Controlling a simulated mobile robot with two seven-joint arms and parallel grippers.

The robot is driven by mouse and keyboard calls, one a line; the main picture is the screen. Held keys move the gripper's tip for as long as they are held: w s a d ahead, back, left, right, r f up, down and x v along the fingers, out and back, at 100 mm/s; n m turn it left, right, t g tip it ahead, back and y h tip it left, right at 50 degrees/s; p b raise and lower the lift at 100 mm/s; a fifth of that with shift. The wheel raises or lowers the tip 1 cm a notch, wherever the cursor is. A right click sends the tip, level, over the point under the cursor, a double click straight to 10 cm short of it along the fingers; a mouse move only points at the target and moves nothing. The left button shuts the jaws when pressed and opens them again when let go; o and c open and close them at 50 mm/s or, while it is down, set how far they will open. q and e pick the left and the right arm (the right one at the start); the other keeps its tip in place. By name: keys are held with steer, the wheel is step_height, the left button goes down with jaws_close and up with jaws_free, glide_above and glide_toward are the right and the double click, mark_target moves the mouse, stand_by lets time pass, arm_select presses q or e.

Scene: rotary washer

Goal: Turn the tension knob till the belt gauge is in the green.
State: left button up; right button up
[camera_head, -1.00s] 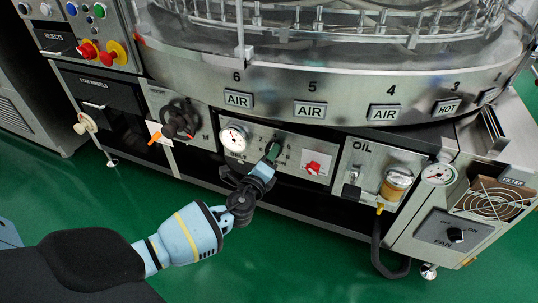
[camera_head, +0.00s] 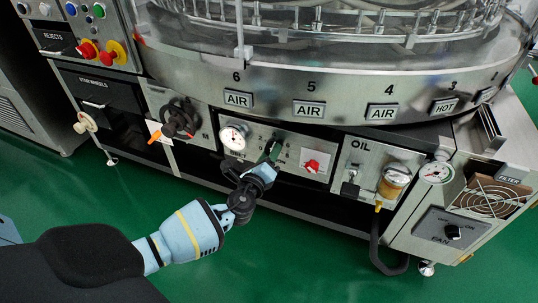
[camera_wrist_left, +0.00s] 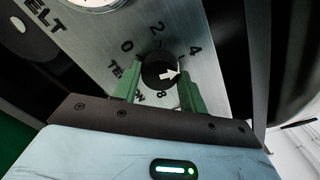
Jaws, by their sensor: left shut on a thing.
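The tension knob (camera_wrist_left: 158,74) is black with a white arrow, on a metal panel marked with numbers. In the left wrist view the arrow points right, to just below the 4. My left gripper (camera_head: 272,150) is shut on the knob, with one green finger (camera_wrist_left: 134,82) on each side of it. In the head view the fingers mostly hide the knob. The belt gauge (camera_head: 234,137) is a round white dial left of the knob; its needle and colours are too small to read. In the left wrist view only the gauge's lower edge (camera_wrist_left: 98,3) shows. My right gripper is out of view.
A red knob (camera_head: 312,166) sits right of the tension knob. Further right are the oil unit (camera_head: 394,180), a second gauge (camera_head: 437,172) and the fan panel (camera_head: 448,231). A black handwheel (camera_head: 180,118) stands to the left. The green floor in front is clear.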

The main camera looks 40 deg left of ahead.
arm_select(q)
steer(key=o, duration=1)
steer(key=shift+c, duration=0.2)
steer(key=p+v, duration=0.1)
steer(key=v, duration=0.7)
steer(key=shift+p, duration=0.4)
steer(key=shift+w, duration=0.1)
